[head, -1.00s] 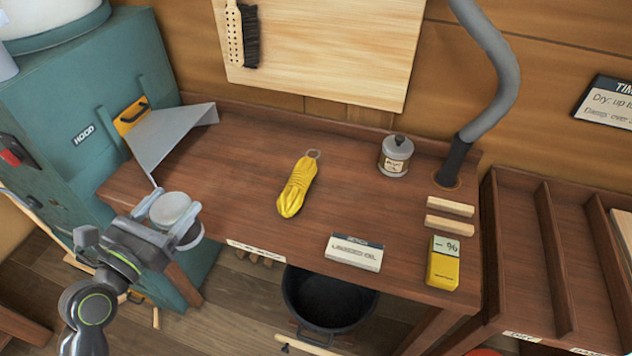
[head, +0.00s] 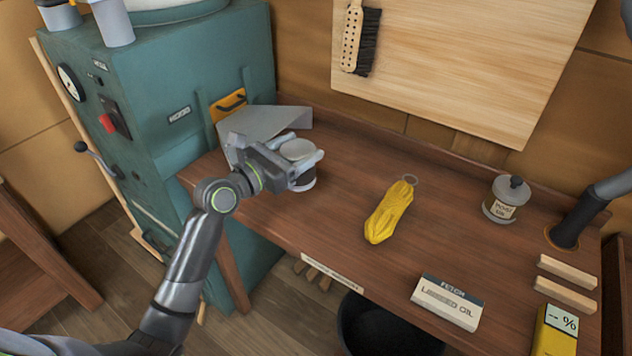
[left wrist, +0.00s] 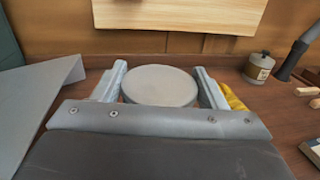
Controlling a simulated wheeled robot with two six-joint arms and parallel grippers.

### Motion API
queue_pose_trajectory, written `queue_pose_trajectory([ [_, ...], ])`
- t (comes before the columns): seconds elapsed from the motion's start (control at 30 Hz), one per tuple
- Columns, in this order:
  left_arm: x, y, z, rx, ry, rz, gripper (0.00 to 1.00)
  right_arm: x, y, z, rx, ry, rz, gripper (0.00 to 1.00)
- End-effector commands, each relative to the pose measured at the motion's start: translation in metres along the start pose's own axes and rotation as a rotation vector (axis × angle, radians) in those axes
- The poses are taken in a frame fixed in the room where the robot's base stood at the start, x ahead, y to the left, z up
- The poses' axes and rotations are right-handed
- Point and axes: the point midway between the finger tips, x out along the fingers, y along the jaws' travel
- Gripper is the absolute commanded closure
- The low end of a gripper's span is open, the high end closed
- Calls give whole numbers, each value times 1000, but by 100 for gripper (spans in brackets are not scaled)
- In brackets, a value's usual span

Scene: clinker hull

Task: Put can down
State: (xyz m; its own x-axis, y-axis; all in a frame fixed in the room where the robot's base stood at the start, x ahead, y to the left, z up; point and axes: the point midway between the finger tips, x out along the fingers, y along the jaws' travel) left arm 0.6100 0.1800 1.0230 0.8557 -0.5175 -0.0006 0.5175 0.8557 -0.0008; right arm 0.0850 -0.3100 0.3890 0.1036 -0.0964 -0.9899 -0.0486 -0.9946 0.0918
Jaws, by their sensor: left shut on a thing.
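My left gripper (head: 305,158) is shut on a can with a pale grey round lid (head: 298,150) and a dark side, over the left part of the wooden bench (head: 340,215). In the left wrist view the can's lid (left wrist: 160,86) sits between the two fingers (left wrist: 160,88) and looks upright. I cannot tell whether the can's base touches the bench top. My right gripper is not in view.
Farther right are a lidded jar (head: 504,202), a labelled box (head: 447,302) and wooden strips (head: 566,283). Bench between can and rope is clear.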

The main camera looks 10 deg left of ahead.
Motion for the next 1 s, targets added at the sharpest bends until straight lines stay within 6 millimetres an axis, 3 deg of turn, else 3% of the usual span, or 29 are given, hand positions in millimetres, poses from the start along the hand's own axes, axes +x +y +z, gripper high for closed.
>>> queue_pose_trajectory([
  [0.03, 0, 0, -11, -2, -2, 0, 71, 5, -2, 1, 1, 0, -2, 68],
  [0.23, 0, 0, -29, -1, -4, 0, 71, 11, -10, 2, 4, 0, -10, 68],
  [0.5, 0, 0, -69, -1, -4, 1, 71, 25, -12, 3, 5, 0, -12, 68],
  [0.93, 0, 0, -74, 0, -5, 1, 71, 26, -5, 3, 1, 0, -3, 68],
  [0.97, 0, 0, -76, 0, -1, 0, 33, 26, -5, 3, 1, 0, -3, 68],
  [1.0, 0, 0, -76, 0, -1, 0, 28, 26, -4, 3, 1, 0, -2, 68],
])
